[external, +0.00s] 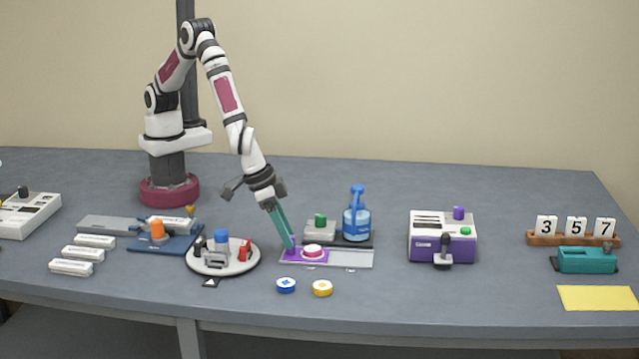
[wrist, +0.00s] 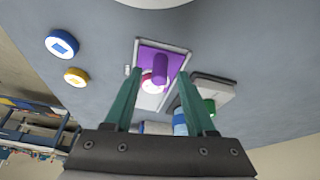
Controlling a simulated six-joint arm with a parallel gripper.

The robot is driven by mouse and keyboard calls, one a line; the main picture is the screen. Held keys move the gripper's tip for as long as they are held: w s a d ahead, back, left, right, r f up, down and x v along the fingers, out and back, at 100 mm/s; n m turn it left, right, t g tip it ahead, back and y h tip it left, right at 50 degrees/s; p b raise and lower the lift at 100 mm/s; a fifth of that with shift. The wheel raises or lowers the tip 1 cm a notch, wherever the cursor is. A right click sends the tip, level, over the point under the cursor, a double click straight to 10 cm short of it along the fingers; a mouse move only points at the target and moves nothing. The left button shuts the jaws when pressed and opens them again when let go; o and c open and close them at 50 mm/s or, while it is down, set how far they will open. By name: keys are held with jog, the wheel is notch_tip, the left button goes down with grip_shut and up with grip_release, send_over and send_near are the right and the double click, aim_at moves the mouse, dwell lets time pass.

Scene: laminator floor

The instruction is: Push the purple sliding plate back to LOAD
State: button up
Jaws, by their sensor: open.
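The purple sliding plate (external: 291,257) sits at the left end of its pale grey track (external: 350,260); bare track shows to its right. A white and red round piece (external: 313,249) rests on the plate. In the wrist view the purple plate (wrist: 147,56) fills the far end of the track, with a purple upright post (wrist: 160,68) standing on it. My gripper (external: 291,247) reaches down at the plate's left end, its teal fingers tilted. In the wrist view my gripper (wrist: 159,74) is open, fingers apart on either side of the plate. Contact cannot be told. No LOAD marking is readable.
A round turntable (external: 225,262) is close on the left. A blue puck (external: 286,286) and a yellow puck (external: 322,288) lie in front. The purple machine (external: 442,238) stands right.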

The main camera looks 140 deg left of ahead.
jog(key=v, duration=1.4)
jog(key=shift+r, duration=0.1)
jog(key=s+r+m+g+h, duration=0.1)
jog(key=s+r+m, duration=0.1)
jog(key=s+m, duration=0.6)
jog(key=s+r+m+g, duration=0.2)
jog(key=s+m, duration=0.6)
jog(key=s, duration=1.5)
jog(key=shift+a+r+h, duration=0.3)
jog(key=shift+r+h, duration=0.1)
jog(key=shift+r, duration=0.35)
